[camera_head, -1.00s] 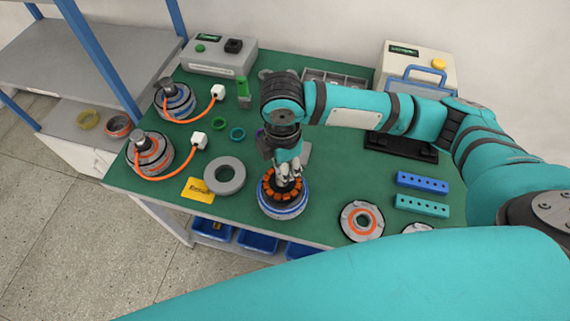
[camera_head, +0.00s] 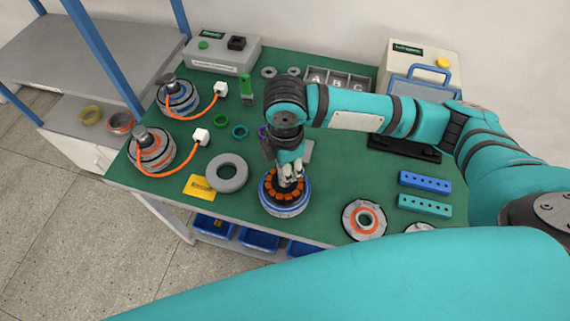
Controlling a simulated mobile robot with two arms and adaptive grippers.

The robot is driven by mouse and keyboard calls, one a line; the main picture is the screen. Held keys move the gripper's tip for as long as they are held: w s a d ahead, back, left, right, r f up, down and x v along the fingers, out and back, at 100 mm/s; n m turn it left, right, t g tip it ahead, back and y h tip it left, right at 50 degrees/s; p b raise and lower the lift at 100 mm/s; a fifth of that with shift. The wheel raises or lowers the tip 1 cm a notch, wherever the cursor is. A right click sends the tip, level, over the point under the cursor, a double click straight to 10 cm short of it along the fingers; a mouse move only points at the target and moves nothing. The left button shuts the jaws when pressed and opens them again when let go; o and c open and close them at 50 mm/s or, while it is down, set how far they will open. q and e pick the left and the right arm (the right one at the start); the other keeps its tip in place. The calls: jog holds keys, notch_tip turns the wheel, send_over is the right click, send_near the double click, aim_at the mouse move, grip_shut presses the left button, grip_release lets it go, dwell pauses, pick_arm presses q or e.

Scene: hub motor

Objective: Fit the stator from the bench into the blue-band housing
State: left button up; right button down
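The stator (camera_head: 284,197), a ring of orange-copper windings, sits inside the rim of the blue-band housing (camera_head: 285,211) near the bench's front edge. It looks roughly level, but its exact seating depth cannot be made out. My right gripper (camera_head: 289,182) points down over the middle of the stator, its fingertips close together at the stator's centre. The fingers hide the far part of the stator, and their grip on it cannot be made out. My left gripper is not in view.
A grey ring (camera_head: 227,173) and a yellow card (camera_head: 199,187) lie left of the housing. An orange-ringed disc (camera_head: 364,220) lies to its right, with blue (camera_head: 425,183) and teal (camera_head: 424,206) hole blocks beyond. Two motors with orange cables (camera_head: 152,150) (camera_head: 178,98) stand at the left.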

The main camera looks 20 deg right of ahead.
jog(key=shift+f, duration=0.45)
jog(key=shift+f, duration=0.15)
jog(key=shift+f, duration=0.6)
jog(key=shift+f, duration=0.15)
jog(key=shift+f, duration=0.4)
jog(key=shift+f+p, duration=0.15)
jog(key=shift+p, duration=0.65)
dwell(1.4)
